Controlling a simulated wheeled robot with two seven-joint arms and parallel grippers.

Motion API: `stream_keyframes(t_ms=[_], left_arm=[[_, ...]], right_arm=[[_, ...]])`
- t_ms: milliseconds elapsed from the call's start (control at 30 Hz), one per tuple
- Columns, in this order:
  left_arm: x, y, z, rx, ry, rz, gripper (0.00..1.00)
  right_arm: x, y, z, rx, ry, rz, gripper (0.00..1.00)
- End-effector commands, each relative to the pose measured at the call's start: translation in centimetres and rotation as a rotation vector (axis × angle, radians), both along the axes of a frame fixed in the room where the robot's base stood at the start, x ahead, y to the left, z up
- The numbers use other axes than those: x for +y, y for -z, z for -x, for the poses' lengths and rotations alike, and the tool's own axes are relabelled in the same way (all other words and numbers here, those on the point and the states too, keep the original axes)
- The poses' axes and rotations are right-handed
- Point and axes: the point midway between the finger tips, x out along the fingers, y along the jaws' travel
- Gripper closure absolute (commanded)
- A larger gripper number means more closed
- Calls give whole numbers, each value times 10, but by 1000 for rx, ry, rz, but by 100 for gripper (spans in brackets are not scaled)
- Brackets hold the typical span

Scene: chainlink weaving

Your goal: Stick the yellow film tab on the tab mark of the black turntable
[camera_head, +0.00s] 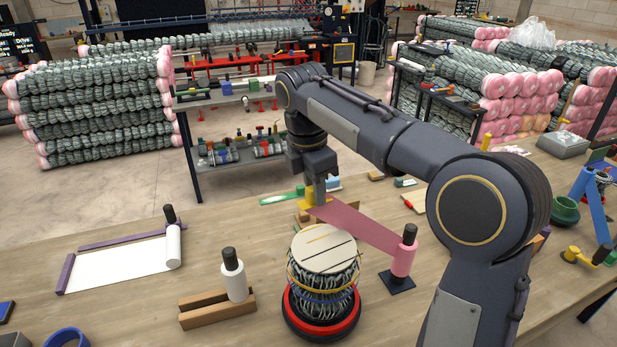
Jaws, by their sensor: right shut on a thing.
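My right gripper (318,190) reaches in from the right and is shut on the yellow film tab (308,201), above and behind the round stack. A pink film strip (360,228) runs from the tab to the pink roll (403,260) on a small dark stand. The black turntable (296,326) with a red ring stands at the front middle. A chainlink roll (318,302) with yellow and blue bands sits upright on it, under a cream disc (325,257) with dark and yellow lines. I cannot make out which mark is the tab mark. My left gripper is not in view.
A white roll (235,279) stands in a wooden cradle (218,310) left of the turntable. A white sheet (120,266) with purple bars lies further left. A green bowl (564,212) and blue stand (585,203) are at the right. The table between sheet and turntable is partly clear.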

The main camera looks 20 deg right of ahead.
Motion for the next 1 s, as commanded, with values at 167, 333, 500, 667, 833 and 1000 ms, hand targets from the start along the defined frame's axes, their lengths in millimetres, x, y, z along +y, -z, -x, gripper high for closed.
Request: stream_keyframes(t_ms=[167, 333, 500, 667, 833, 1000], left_arm=[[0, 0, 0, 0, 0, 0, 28], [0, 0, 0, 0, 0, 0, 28], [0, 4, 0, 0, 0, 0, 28], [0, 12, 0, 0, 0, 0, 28], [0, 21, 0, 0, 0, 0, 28], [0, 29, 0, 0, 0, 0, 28]], right_arm=[[0, 0, 0, 0, -1, 0, 99], [0, 0, 0, 0, 0, 0, 99], [-1, 6, 0, 1, 0, 0, 99], [-1, 21, 0, 2, -1, 1, 99], [-1, 39, 0, 2, -1, 1, 99], [-1, 56, 0, 2, 1, 1, 99]])
